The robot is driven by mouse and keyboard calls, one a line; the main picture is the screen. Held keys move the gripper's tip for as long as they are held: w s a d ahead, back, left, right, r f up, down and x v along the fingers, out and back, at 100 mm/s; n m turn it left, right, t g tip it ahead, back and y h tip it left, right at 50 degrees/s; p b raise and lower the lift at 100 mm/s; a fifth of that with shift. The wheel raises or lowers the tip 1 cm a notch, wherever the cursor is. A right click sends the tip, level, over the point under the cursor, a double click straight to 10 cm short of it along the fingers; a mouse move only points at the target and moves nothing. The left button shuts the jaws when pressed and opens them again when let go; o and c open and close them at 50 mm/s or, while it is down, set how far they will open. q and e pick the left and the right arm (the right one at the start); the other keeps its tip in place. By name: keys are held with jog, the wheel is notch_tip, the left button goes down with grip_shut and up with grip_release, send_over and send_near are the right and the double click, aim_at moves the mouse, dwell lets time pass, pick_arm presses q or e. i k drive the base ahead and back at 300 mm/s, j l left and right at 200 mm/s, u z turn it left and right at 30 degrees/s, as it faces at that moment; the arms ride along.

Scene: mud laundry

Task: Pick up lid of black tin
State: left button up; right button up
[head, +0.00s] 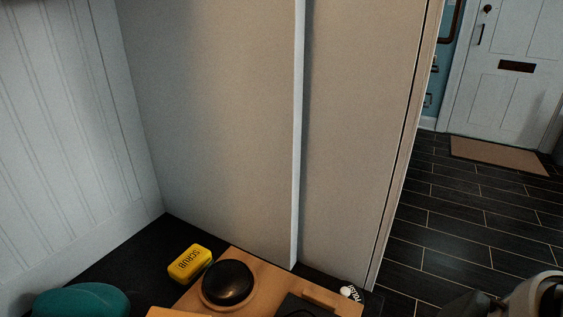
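A round, glossy black object (228,281) sits on a light wooden surface at the bottom of the head view, with a pale wooden ring around its base. It may be the black tin, but I cannot make out a separate lid. A dark flat-sided object (303,306) lies to its right, cut off by the bottom edge; I cannot tell what it is. Part of my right arm shows at the bottom right corner, well apart from these objects. Neither of my grippers is in view.
A yellow SCRUB block (190,264) lies left of the wooden board (258,267). A teal rounded object (82,302) is at the lower left. A small black-and-white labelled item (350,293) lies at right. Tall panels (215,130) stand close behind. Dark floor (450,225) is open at right.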

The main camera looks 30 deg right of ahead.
aim_at(347, 289)
jog(key=l+z, duration=0.2)
jog(key=z, duration=0.3)
jog(key=l+z, duration=0.25)
jog(key=z, duration=0.25)
jog(key=k, duration=0.05)
